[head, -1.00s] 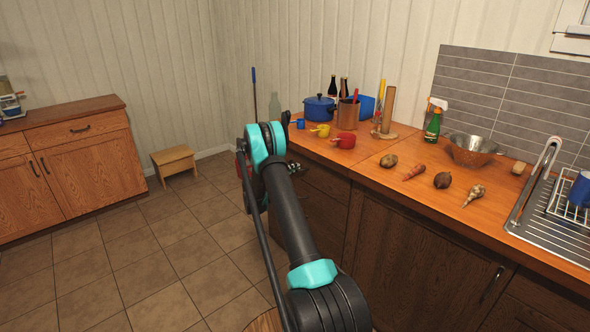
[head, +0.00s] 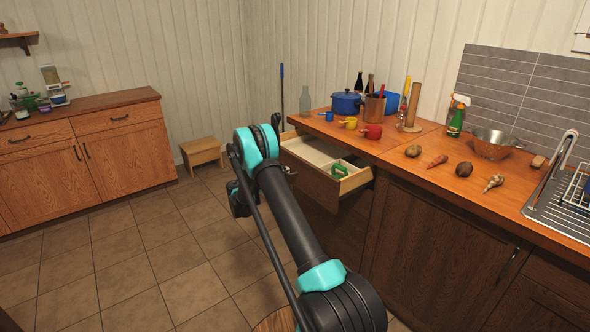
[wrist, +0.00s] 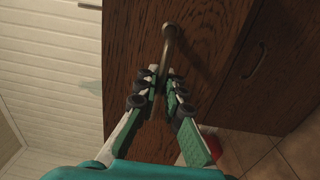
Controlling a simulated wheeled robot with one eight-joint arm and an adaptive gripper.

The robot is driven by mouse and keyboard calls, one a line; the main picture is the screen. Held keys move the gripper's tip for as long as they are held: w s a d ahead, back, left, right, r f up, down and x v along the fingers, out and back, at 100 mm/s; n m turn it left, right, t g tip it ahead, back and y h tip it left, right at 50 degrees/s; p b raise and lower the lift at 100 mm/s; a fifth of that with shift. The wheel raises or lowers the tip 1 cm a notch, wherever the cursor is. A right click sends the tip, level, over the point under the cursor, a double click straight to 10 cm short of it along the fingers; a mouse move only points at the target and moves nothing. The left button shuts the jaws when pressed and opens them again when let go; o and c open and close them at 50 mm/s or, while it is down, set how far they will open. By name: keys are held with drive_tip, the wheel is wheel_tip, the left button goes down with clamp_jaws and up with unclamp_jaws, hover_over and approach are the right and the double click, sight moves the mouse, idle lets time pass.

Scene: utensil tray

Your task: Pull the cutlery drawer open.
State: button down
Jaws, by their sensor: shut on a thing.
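The cutlery drawer (head: 352,181) stands pulled out from the counter, at the left end in the head view. Its light inside shows a divider and a green object (head: 340,170) near its right side. In the wrist view the dark wooden drawer front (wrist: 134,60) fills the upper middle. My gripper (wrist: 166,82) is shut on the drawer's metal handle (wrist: 170,45), with its fingers on either side of the bar. In the head view my arm hides the handle and most of the gripper.
A wooden stool (head: 203,153) stands by the back wall. The tiled floor (head: 150,250) at the left is clear.

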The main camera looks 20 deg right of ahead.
drive_tip(key=v, duration=1.4)
drive_tip(key=shift+a, duration=0.2)
drive_tip(key=shift+s+r, duration=0.1)
drive_tip(key=shift+s, duration=0.05)
drive_tip(key=c, duration=1.6)
unclamp_jaws()
drive_tip(key=v, duration=1.2)
